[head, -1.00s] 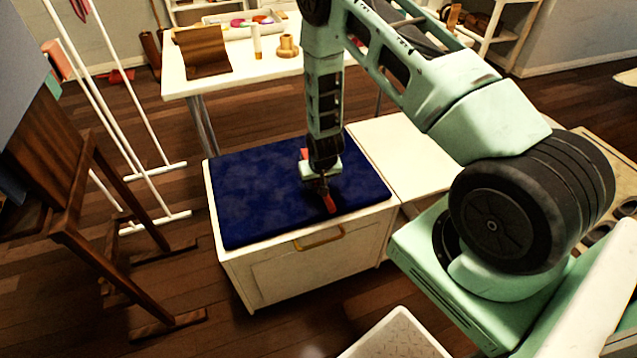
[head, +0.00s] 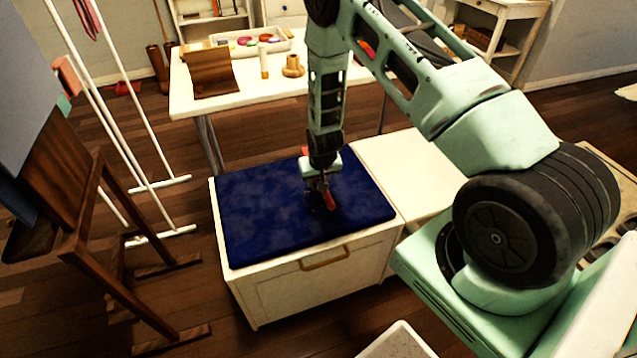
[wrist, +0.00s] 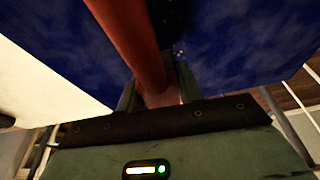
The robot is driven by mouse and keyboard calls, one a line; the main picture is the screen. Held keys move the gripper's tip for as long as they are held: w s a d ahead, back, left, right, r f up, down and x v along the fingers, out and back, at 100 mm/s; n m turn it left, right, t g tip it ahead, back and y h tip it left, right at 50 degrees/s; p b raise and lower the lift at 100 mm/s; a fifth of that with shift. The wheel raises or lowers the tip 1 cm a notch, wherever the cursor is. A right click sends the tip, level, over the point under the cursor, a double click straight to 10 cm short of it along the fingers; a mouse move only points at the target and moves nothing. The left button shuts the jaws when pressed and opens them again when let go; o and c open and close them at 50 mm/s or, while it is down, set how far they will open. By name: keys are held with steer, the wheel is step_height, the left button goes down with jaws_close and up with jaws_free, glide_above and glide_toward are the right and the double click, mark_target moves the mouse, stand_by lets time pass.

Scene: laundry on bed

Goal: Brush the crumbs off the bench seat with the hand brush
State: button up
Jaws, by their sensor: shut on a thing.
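The bench seat is a dark blue cushion (head: 265,220) on a white cabinet; it also fills much of the wrist view (wrist: 230,50). My gripper (head: 322,188) is over the right half of the cushion, pointing down. It is shut on the red handle of the hand brush (head: 328,199). In the wrist view the red handle (wrist: 135,40) runs up from between the fingers (wrist: 158,92) to a dark part, probably the brush head, at the top. The bristles are hidden or too dark to see. I cannot make out separate crumbs on the cushion; its surface looks mottled.
A white top (head: 400,172) adjoins the cushion on the right. A white table (head: 245,88) with a tray and small items stands behind. A wooden easel (head: 75,215) and white racks stand at left. A white bin (head: 398,342) is at the front.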

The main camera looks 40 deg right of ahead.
steer(key=shift+r+p, duration=0.7)
steer(key=shift+r, duration=0.7)
